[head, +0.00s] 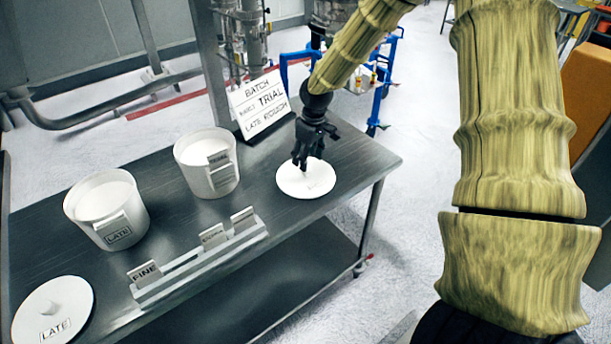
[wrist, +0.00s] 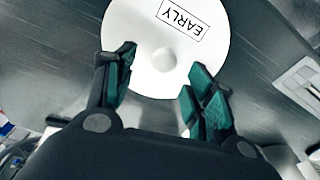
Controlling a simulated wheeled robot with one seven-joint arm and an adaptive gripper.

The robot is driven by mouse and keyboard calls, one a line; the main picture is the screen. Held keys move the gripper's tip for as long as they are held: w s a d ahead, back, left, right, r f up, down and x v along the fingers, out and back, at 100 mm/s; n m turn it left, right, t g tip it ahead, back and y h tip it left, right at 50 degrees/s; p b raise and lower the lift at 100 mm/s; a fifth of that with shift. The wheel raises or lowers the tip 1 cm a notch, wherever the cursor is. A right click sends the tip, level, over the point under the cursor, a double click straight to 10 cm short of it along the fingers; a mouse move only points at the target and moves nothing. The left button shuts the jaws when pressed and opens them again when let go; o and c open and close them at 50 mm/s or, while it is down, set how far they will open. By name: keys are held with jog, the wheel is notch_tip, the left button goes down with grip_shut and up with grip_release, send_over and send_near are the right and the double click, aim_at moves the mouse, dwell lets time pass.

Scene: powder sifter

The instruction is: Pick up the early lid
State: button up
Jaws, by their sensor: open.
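The early lid (head: 304,183) is a flat white disc lying on the dark table at the right. In the wrist view the early lid (wrist: 190,25) carries an EARLY label and has a round knob at its middle. My gripper (head: 304,163) is over this lid, pointing down. In the wrist view my gripper (wrist: 158,78) is open, with its green-padded fingers apart on either side of the knob and nothing held. I cannot tell whether the fingertips touch the lid.
A white tub labelled LATE (head: 104,205) and a second white tub (head: 206,160) stand on the table (head: 180,235). A LATE lid (head: 52,312) lies at front left. A card rack (head: 200,262) lines the front edge. A BATCH sign (head: 262,104) stands behind.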

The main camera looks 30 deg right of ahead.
aim_at(306, 174)
jog(key=shift+s+f, duration=0.1)
jog(key=shift+a+f+p, duration=0.15)
jog(key=shift+f+p, duration=0.4)
jog(key=shift+f, duration=0.05)
jog(key=shift+w+a+f+p, duration=0.15)
jog(key=shift+f+p, duration=0.55)
jog(key=shift+f, duration=1.25)
jog(key=c, duration=1.1)
